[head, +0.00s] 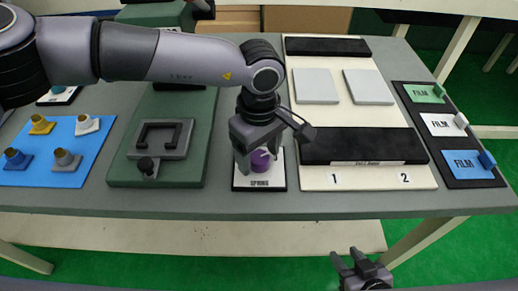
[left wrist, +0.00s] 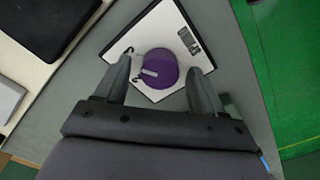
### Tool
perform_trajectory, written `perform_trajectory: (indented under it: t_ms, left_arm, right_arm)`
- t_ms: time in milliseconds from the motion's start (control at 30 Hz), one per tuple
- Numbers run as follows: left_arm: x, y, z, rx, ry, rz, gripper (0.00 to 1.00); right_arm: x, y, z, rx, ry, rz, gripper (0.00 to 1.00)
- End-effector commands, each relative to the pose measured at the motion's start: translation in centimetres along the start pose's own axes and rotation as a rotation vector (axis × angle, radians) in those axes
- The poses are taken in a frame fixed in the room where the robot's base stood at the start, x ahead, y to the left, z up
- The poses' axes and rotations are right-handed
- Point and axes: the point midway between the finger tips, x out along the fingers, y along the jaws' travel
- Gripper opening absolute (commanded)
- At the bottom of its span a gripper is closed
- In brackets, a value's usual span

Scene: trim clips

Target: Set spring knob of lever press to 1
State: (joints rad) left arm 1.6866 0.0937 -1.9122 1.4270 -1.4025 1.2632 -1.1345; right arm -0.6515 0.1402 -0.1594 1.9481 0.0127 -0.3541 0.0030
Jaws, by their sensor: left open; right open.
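The spring knob (head: 260,161) is a purple round knob on a white plate with a black border, labelled SPRING (head: 260,184), near the table's front edge. In the left wrist view the purple knob (left wrist: 160,69) has a light pointer mark on its top; the scale numbers are too small to read. My left gripper (head: 257,165) is right over the knob. Its open fingers (left wrist: 158,85) stand on either side of it; I cannot tell whether they touch it. The lever press (head: 118,171) is a green base with a dark handle frame, left of the knob plate. My right gripper (head: 358,268) is open and empty, below the table's front edge.
A cream board (head: 395,178) with a black bar (head: 365,146), grey pads (head: 316,86) and numbers 1 and 2 lies right of the knob. A black rack with FILM cards (head: 447,128) is at far right. A blue mat (head: 45,178) with several coloured pegs is at left.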

Motion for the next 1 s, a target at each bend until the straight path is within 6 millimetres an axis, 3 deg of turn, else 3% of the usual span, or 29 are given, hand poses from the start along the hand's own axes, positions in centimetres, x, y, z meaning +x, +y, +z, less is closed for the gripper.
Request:
perform_trajectory:
  t_ms: [133, 300, 667, 1000]
  left_arm:
    - [0.0, 0.0, 0.0, 0.0, 0.0, 0.0, 0.69]
    - [0.0, 0.0, 0.0, 0.0, 0.0, 0.0, 0.14]
    - [0.1, 0.0, 0.0, -0.039, 0.0, 0.0, 0.13]
    - [0.4, 0.0, 0.0, -0.262, 0.0, 0.002, 0.13]
  right_arm:
    - [0.1, 0.0, -0.1, -0.001, 0.003, 0.0, 0.43]
    - [0.1, 0.0, -0.1, -0.001, 0.003, 0.0, 0.43]
    - [0.5, 0.0, 0.3, -0.001, 0.004, 0.0, 0.43]
    - [2.2, 0.0, 2.7, -0.001, 0.005, 0.0, 0.43]
